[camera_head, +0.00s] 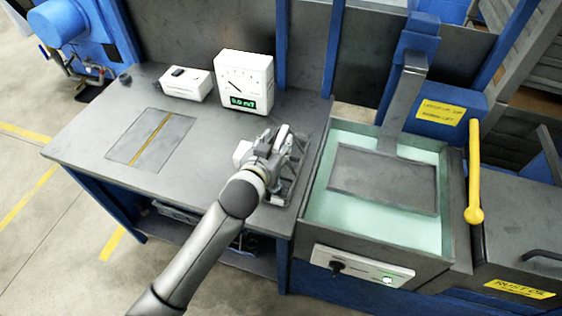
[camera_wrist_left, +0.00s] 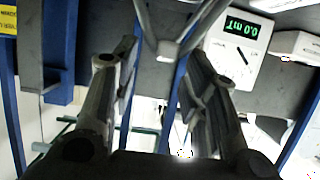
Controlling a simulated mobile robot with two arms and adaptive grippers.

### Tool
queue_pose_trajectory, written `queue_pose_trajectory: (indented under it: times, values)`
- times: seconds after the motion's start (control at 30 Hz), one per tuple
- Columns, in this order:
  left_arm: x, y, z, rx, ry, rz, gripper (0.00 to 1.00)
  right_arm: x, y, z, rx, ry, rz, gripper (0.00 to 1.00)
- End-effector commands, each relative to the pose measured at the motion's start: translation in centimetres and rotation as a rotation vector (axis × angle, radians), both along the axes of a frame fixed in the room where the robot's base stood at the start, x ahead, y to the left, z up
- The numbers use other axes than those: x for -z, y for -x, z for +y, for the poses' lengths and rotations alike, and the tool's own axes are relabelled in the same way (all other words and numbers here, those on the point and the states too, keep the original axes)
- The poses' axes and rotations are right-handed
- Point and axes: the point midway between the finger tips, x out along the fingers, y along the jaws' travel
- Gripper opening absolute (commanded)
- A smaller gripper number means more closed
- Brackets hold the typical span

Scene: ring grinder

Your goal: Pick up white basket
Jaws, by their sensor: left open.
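My left gripper (camera_head: 280,145) is over the right part of the grey table, and its arm comes in from the bottom left. In the left wrist view its two fingers (camera_wrist_left: 165,72) are spread apart with nothing clearly held between them. A grey frame-like thing (camera_head: 291,184) shows just beside and below the gripper, partly hidden by it. I cannot tell whether it is the basket. No plainly white basket shows. In the left wrist view a pale grey V-shaped piece (camera_wrist_left: 167,48) lies beyond the fingertips. My right gripper is out of view.
A white meter box (camera_head: 244,80) and a small white box (camera_head: 186,83) stand at the table's back. A pale green tank (camera_head: 325,205) with a grey plate is to the right, near a yellow lever (camera_head: 474,170). The table's front left (camera_head: 90,135) is clear.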

Motion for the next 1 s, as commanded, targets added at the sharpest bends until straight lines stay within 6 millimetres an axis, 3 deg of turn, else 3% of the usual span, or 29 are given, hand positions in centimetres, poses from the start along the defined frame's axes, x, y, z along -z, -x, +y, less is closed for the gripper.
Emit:
queue_pose_trajectory:
  times: [0.53, 0.9, 1.0]
  values:
    - [2.0, -4.1, -1.2, 0.000, -0.001, 0.000, 0.41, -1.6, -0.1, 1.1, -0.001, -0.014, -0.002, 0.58]
    - [2.3, -4.6, -1.4, 0.000, 0.000, 0.001, 0.41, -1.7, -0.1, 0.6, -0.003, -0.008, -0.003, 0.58]
    - [2.3, -4.6, -1.3, 0.000, 0.000, 0.001, 0.29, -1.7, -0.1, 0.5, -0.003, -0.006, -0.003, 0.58]
